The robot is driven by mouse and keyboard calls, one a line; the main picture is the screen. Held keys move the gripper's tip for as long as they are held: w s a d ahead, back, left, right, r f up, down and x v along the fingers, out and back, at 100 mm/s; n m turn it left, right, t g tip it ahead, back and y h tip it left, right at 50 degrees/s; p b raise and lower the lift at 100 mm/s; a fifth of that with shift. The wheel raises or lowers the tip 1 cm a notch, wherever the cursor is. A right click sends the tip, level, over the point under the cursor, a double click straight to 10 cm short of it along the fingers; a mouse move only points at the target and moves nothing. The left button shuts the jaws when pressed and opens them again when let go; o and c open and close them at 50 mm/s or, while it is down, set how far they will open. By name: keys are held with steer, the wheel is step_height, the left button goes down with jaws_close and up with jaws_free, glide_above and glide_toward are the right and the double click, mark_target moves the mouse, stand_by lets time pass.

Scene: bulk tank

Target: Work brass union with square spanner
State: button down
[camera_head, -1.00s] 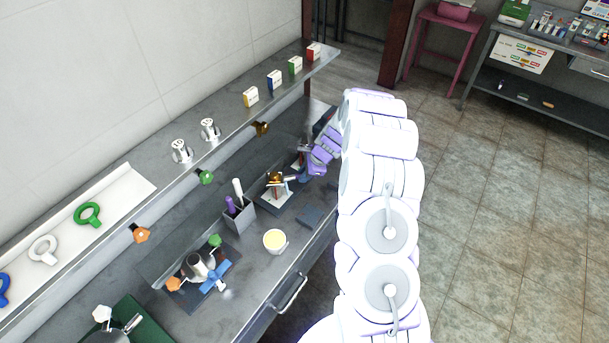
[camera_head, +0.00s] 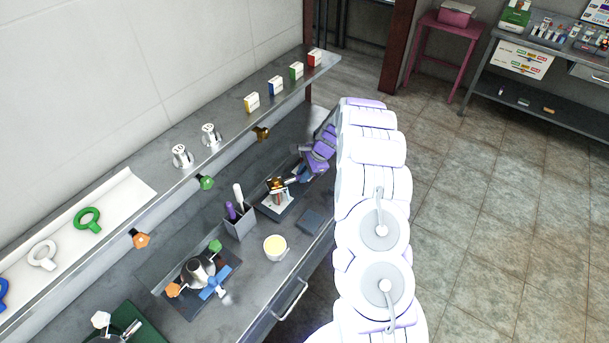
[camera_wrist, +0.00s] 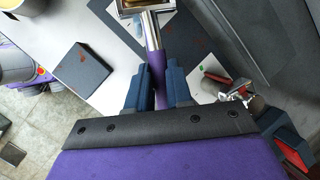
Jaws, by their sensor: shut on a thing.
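My gripper (camera_wrist: 157,74) is shut on the purple handle of the square spanner (camera_wrist: 152,35), with one blue finger on each side. The spanner's metal shaft runs up to a square head at the top edge of the wrist view, where it is cut off. A brass-coloured surface shows inside the head, but I cannot tell how fully it sits around the union. In the head view the brass union (camera_head: 276,184) stands on a small stand on the bench, and my gripper (camera_head: 300,175) is just right of it. The spanner is small there.
Left of the stand are a grey holder (camera_head: 239,222) with two upright tools and a cup of yellow stuff (camera_head: 275,246). A dark block (camera_head: 311,220) lies near the bench's front edge. A shelf (camera_head: 160,190) runs along the wall. A red-handled tool (camera_wrist: 218,78) lies beside the gripper.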

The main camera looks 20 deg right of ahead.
steer(key=shift+s+r+m+p, duration=0.1)
steer(key=shift+s+m+p, duration=0.2)
steer(key=shift+p, duration=0.15)
stand_by(0.4)
steer(key=shift+r+p, duration=2.25)
steer(key=shift+r, duration=1.2)
